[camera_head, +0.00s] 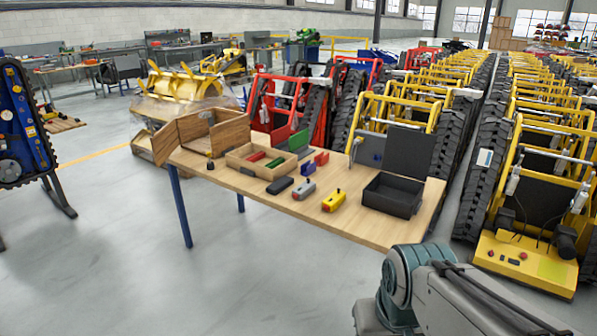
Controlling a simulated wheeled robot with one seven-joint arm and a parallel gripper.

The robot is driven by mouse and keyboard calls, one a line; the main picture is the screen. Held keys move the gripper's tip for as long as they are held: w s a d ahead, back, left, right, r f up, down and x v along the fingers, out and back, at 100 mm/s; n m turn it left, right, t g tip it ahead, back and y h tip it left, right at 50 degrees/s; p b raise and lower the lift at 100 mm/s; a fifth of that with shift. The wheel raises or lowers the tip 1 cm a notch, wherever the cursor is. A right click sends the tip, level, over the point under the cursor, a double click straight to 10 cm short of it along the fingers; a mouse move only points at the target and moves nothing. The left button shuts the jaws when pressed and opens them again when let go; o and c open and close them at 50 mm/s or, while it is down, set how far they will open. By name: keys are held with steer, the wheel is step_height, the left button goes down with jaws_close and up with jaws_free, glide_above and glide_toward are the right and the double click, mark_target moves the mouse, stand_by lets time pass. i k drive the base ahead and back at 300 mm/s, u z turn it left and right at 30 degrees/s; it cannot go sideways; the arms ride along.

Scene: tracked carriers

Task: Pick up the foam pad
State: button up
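No thing shows clearly as a foam pad at this size. A small dark flat-looking piece (279,185) lies on the wooden table (262,203) near its front edge and could be it, but I cannot tell. It lies left of a grey piece with a red part (303,189) and in front of a shallow wooden tray (243,168). My arm shows at the lower right, in front of the table. My gripper is not in view.
The tray holds red and green pieces. A yellow block (334,201), a blue block (307,170) and a red block (321,158) stand nearby. A black box with raised lid (392,196) is at right, an open wooden box (229,133) at left. The floor in front is clear.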

mark_target(285, 182)
steer(key=u, duration=0.45)
steer(key=i, duration=2.8)
steer(key=z, duration=0.5)
